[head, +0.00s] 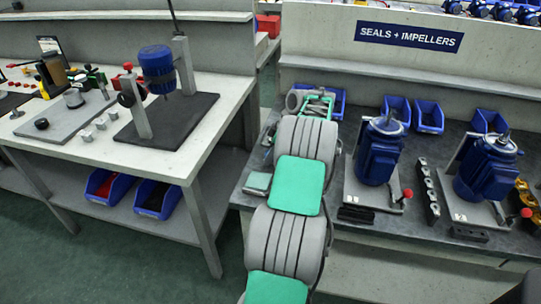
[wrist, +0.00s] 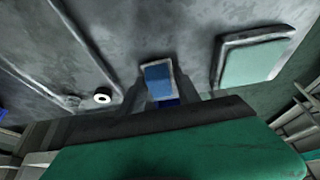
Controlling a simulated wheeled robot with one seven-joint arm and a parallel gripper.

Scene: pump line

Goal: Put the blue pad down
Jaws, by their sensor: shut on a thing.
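In the wrist view my gripper (wrist: 158,92) has its dark fingers on either side of the blue pad (wrist: 158,77), a small blue rectangle with a pale grey rim. The gripper is shut on the pad. The dark grey worktop lies beyond it; I cannot tell whether the pad touches the worktop. In the head view my arm reaches over the bench under the "SEALS + IMPELLERS" sign, and it hides the gripper's fingers and the pad.
A pale green-topped block (wrist: 255,62) lies right of the pad in the wrist view, and a white ring (wrist: 103,96) lies left. In the head view, blue motors (head: 379,150) (head: 488,168) stand right of my arm; blue bins (head: 429,116) sit behind.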

